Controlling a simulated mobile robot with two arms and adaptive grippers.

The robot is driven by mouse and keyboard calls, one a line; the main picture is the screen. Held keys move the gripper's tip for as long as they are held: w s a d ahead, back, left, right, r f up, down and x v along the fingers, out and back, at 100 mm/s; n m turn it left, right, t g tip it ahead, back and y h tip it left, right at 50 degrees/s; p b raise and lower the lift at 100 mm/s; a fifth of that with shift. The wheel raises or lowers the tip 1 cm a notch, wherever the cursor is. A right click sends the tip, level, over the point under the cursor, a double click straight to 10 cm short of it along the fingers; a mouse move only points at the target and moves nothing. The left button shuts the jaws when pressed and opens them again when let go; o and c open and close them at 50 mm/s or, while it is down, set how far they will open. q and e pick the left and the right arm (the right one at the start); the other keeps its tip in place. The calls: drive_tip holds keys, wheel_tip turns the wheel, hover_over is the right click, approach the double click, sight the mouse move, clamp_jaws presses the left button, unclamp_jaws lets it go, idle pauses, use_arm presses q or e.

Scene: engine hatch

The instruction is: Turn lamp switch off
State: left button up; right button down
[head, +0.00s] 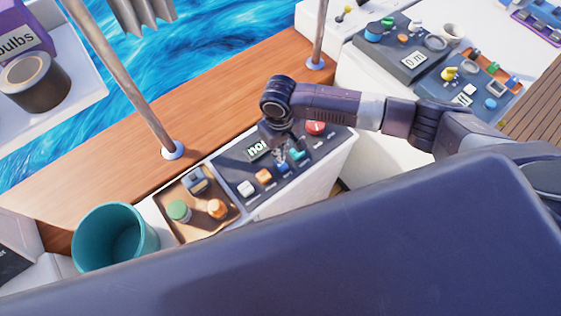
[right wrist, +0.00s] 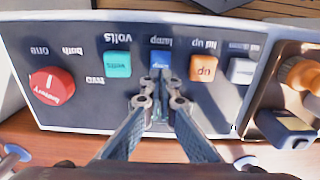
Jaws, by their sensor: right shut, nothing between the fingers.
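The lamp switch is a blue rocker (right wrist: 160,60) under an upside-down "lamp" label in the right wrist view. It sits on a dark panel (right wrist: 75,27) between a teal "volts" switch (right wrist: 117,64) and an orange "lid up" switch (right wrist: 203,67). My right gripper (right wrist: 160,80) is shut and empty, its fingertips in front of the blue switch and covering its lower part. I cannot tell whether they touch it. In the head view my right gripper (head: 281,160) reaches down over the panel and largely hides the lamp switch. My left gripper is not in view.
A red battery knob (right wrist: 52,85) and a white switch (right wrist: 241,70) are on the same panel. A tray (head: 165,200) with small coloured parts adjoins the panel. A teal bucket (head: 85,245) stands at lower left. Metal poles (head: 125,75) rise from the wooden ledge (head: 95,185).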

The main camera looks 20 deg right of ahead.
drive_tip(key=shift+f+b, duration=0.5)
drive_tip(key=shift+f, duration=0.75)
idle(0.3)
wheel_tip(320, 180, up, 7)
drive_tip(key=p, duration=0.8)
drive_tip(key=shift+r, duration=0.15)
idle(0.3)
